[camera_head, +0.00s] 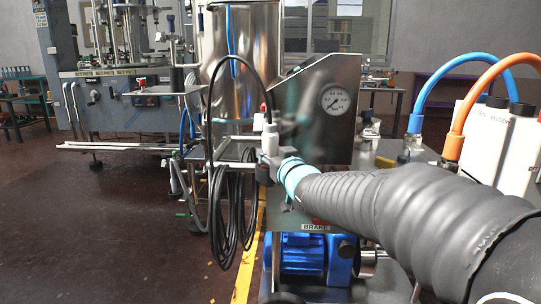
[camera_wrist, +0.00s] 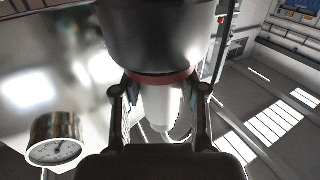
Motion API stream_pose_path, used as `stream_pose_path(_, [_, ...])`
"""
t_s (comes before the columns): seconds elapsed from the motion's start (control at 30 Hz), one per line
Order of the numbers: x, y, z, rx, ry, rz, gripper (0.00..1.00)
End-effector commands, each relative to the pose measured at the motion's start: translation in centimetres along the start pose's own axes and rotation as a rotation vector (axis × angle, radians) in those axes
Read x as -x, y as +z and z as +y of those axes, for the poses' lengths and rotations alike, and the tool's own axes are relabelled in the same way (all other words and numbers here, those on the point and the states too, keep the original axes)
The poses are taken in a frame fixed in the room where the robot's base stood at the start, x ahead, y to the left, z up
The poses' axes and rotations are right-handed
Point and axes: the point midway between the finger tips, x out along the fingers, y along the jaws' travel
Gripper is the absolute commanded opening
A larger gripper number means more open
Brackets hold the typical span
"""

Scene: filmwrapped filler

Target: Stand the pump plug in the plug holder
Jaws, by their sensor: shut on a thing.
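The pump plug (camera_head: 270,139) is a pale grey-white upright body with a black cable leaving its top. My gripper (camera_head: 267,168) is shut on it in front of the steel gauge panel, at the end of my arm. In the wrist view my gripper (camera_wrist: 160,103) has its two dark fingers either side of the white plug body (camera_wrist: 158,108). A broad dark rounded part with a red ring shows above the fingers there; I cannot tell whether it belongs to the plug. I cannot make out the plug holder in either view.
The plug's black cable (camera_head: 209,80) arches left and hangs in a coil (camera_head: 232,215). A steel tank (camera_head: 240,60) and gauge panel (camera_head: 318,105) stand behind. A blue motor (camera_head: 303,255) sits below. White containers (camera_head: 500,140) with blue and orange hoses stand right.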

Motion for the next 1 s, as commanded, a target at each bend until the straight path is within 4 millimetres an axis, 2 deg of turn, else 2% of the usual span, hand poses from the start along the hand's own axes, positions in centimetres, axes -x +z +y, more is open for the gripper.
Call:
stream_pose_path(0.1, [0.0,0.1,0.0,0.0,0.0,-0.003,0.0])
stream_pose_path(0.13, [0.0,0.1,0.0,0.0,0.0,-0.003,0.47])
stream_pose_path(0.23, [0.0,0.2,0.0,0.0,0.0,-0.003,0.71])
stream_pose_path(0.53, [0.0,0.2,0.0,0.0,0.0,-0.004,0.71])
stream_pose_path(0.67, [0.7,0.1,0.0,0.0,0.001,-0.003,0.71])
stream_pose_path(0.77, [1.9,0.1,0.0,0.0,0.001,-0.003,0.71])
stream_pose_path(1.0, [6.3,0.1,0.0,0.001,0.001,-0.002,0.71])
